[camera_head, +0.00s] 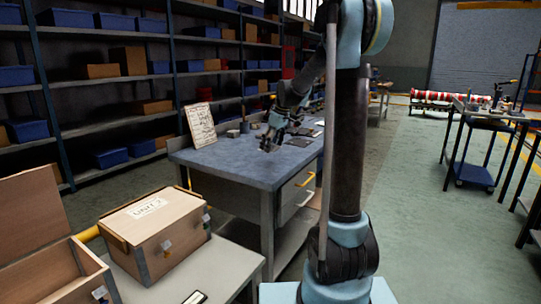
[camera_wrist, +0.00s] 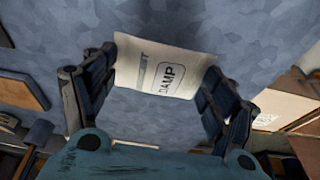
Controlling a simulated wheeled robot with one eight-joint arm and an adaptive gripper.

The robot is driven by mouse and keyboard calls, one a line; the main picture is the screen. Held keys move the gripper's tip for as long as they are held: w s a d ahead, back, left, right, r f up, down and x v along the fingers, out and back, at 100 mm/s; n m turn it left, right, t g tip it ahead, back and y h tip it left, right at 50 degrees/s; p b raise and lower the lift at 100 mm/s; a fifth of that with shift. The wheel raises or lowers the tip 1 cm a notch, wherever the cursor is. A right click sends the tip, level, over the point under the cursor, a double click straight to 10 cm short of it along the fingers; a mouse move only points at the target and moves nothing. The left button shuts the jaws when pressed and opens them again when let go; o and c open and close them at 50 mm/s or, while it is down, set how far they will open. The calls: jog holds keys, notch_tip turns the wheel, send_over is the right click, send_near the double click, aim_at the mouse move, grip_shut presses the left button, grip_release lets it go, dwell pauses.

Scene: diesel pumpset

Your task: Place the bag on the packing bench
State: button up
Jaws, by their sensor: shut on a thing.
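The bag (camera_wrist: 165,66) is a small pale packet with a boxed word "DAMP" and a second, partly readable label. In the wrist view it spans the two dark fingers of my gripper (camera_wrist: 160,88), which is shut on it. A mottled blue-grey surface fills the background behind it. In the head view my gripper (camera_head: 268,146) is low over the blue-grey top of a bench (camera_head: 225,163), which I take as the packing bench. The bag is too small there to make out clearly. I cannot tell whether it touches the top.
A sign board (camera_head: 200,125) and small items stand along the bench's back. A closed wooden crate (camera_head: 155,228) and an open one (camera_head: 50,270) sit on a nearer table at left. Shelves (camera_head: 100,85) line the back. The bench's front left is clear.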

aim_at(272, 152)
jog(key=shift+f, duration=2.1)
jog(key=o, duration=1.1)
jog(key=v, duration=1.2)
jog(key=s+d+f+m+h, duration=0.1)
jog(key=s+d+f+m, duration=0.2)
jog(key=s, duration=0.8)
jog(key=s+d+f+m, duration=0.2)
jog(key=s+d+f, duration=0.1)
jog(key=s, duration=0.7)
jog(key=s+d+f+m, duration=0.1)
jog(key=s+f+m, duration=0.1)
jog(key=s+f, duration=0.3)
jog(key=s+d+f+m+h, duration=0.1)
jog(key=s+d+f+m, duration=0.1)
jog(key=s+f, duration=0.3)
jog(key=s+d+f+m, duration=0.2)
jog(key=s+f, duration=0.3)
jog(key=s, duration=0.3)
jog(key=shift+s+h, duration=0.1)
jog(key=shift+h, duration=0.3)
